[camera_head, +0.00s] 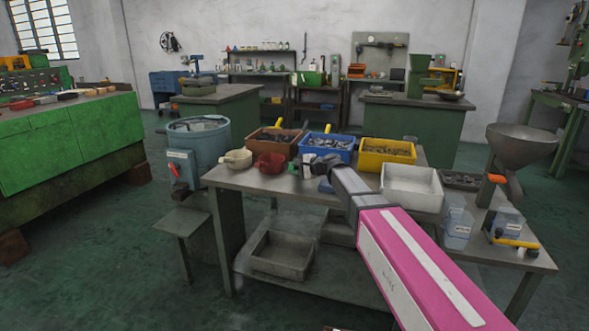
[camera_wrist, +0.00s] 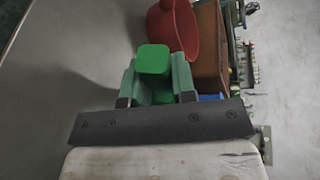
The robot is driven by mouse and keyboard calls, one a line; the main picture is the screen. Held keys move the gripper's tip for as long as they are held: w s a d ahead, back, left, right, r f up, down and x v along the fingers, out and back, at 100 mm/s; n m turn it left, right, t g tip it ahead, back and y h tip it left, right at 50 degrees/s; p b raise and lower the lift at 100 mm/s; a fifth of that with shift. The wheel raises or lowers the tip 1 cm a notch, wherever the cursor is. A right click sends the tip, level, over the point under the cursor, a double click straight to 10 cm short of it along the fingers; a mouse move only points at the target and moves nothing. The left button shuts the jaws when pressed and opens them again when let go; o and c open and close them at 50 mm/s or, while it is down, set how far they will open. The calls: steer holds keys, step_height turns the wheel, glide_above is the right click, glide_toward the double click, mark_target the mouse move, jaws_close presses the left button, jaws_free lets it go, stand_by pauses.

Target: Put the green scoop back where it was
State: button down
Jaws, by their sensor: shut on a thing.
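My gripper (camera_wrist: 153,82) is shut on the green scoop (camera_wrist: 152,58), whose bright green part shows between the two fingers in the wrist view. The rest of the scoop is hidden by the fingers and the wrist.
A cream bowl (camera_head: 236,160) is left of the red bowl. Brown (camera_head: 270,146), blue (camera_head: 322,154) and yellow (camera_head: 388,158) crates line the back edge, with an empty white tray (camera_head: 411,190) at right. A blue-grey drum (camera_head: 198,150) stands left of the table.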

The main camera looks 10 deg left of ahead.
steer(key=shift+f, duration=0.1)
steer(key=c, duration=0.9)
jaws_free()
steer(key=shift+c, duration=0.2)
steer(key=v, duration=1.2)
